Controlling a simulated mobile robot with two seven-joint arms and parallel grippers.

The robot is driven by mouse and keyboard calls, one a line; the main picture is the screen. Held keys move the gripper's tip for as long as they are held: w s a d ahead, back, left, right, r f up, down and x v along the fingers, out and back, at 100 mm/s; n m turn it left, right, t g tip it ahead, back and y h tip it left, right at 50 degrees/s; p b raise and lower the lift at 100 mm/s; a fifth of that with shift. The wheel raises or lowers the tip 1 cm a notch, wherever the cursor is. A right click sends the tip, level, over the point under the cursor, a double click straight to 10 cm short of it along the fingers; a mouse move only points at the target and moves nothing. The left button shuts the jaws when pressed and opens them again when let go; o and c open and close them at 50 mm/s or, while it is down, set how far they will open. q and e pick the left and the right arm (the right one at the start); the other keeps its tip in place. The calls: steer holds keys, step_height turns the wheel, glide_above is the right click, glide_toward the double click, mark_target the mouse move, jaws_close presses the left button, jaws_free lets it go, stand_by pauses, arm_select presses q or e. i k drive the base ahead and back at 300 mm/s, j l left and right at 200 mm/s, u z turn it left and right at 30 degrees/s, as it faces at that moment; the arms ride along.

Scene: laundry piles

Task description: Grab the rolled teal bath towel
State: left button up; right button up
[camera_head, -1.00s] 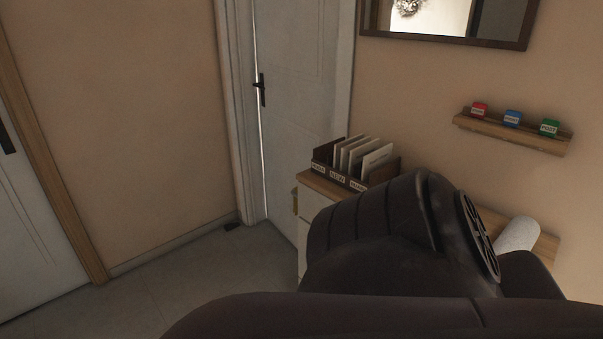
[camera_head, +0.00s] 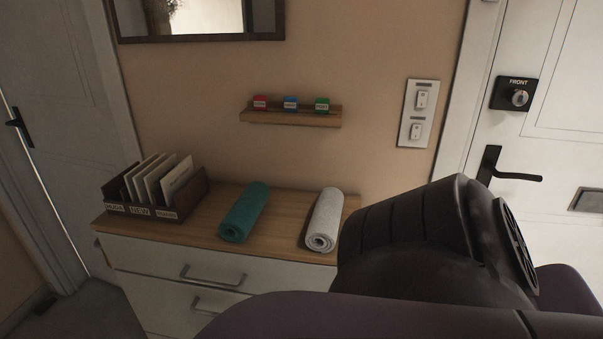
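The rolled teal bath towel (camera_head: 244,211) lies on the wooden top of a white dresser (camera_head: 280,221), left of a rolled white towel (camera_head: 325,219). It is fully visible and nothing touches it. My dark arm fills the lower right of the view, in front of the dresser's right end. Neither of my grippers shows in the view.
A wooden letter holder (camera_head: 156,194) with several envelopes stands on the dresser's left end. A wall shelf (camera_head: 290,118) above carries red, blue and green blocks. A mirror (camera_head: 200,40) hangs higher. White doors (camera_head: 545,130) stand on both sides.

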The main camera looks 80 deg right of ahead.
mark_target(236, 225)
steer(key=z, duration=1.9)
